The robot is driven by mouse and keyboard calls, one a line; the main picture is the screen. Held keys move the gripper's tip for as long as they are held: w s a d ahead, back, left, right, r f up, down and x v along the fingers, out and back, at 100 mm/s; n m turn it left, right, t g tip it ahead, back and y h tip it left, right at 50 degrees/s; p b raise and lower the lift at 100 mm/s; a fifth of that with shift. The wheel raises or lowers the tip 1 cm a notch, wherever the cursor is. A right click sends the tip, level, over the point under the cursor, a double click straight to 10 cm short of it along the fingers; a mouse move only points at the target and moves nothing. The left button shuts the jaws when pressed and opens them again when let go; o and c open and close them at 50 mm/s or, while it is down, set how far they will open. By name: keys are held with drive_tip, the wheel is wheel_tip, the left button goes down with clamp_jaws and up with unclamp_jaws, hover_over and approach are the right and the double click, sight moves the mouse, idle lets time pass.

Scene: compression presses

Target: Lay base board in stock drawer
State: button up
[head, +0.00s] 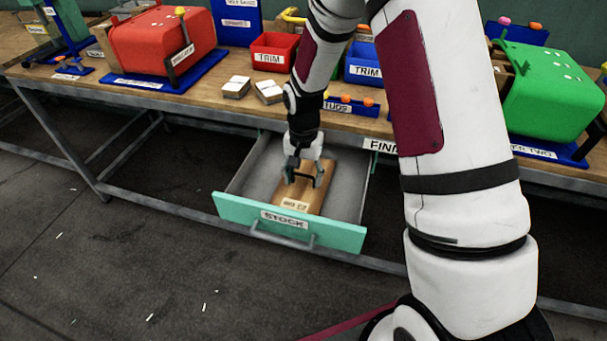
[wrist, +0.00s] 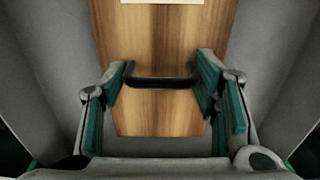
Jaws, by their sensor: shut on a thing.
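The base board (head: 314,199) is a flat brown wooden board with a pale label at its near end and a dark handle across it. It is inside the open stock drawer (head: 336,231), which has a teal front and a grey inside. In the wrist view the board (wrist: 160,50) fills the middle, with its dark handle between the fingers. My gripper (head: 304,179) reaches down into the drawer and is shut on the handle; it also shows in the wrist view (wrist: 162,85). I cannot tell whether the board touches the drawer floor.
The workbench (head: 205,90) stands above the drawer. Open floor (head: 120,260) lies in front.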

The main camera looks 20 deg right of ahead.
drive_tip(key=shift+f, duration=0.4)
drive_tip(key=o, duration=1.3)
drive_tip(key=shift+r, duration=0.15)
drive_tip(key=s+r+n+t+p, duration=0.1)
drive_tip(key=s+r, duration=0.3)
drive_tip(key=r, duration=0.8)
drive_tip(key=s+r+n+p, duration=0.1)
drive_tip(key=s+r+p, duration=0.15)
drive_tip(key=r, duration=0.95)
drive_tip(key=s+r+n+t+p, duration=0.1)
drive_tip(key=s+r+p, duration=0.1)
drive_tip(key=s+r, duration=0.3)
drive_tip(key=s+r+n+t+p, duration=0.1)
drive_tip(key=s+r, duration=0.4)
drive_tip(key=s, duration=0.7)
drive_tip(key=s+r+n+t+p, duration=0.1)
drive_tip(key=s+r+n+p, duration=0.1)
drive_tip(key=s+r, duration=0.3)
drive_tip(key=s+n, duration=0.1)
drive_tip(key=s, duration=0.2)
drive_tip(key=shift+s+r+p, duration=0.2)
drive_tip(key=shift+s+p, duration=0.1)
drive_tip(key=shift+p, duration=0.1)
